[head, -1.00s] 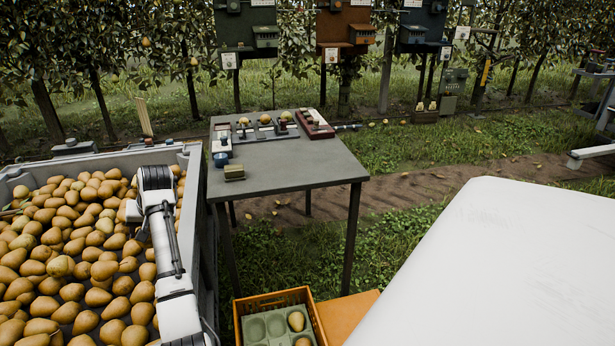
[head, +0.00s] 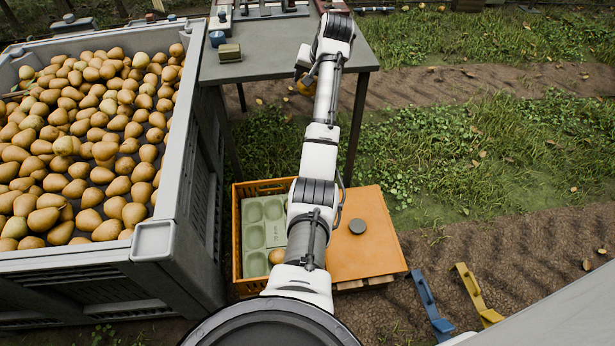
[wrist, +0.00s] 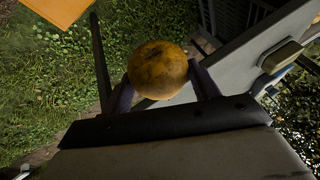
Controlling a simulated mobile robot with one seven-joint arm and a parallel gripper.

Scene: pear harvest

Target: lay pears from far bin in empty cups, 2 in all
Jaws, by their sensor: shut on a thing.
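My gripper (wrist: 160,85) is shut on a brown-yellow pear (wrist: 158,70), held between its two fingers. In the head view the held pear (head: 306,88) shows partly behind my arm, by the table's front edge. The big grey bin (head: 152,240) at left is full of pears. An orange crate (head: 237,238) below my arm holds a green cup tray (head: 264,222). Several cups on the tray's left look empty. One pear (head: 277,257) lies in a cup at the near right. My arm hides the tray's right side.
An orange lid (head: 375,245) with a grey knob lies right of the crate. Blue and yellow brackets (head: 432,308) lie further right.

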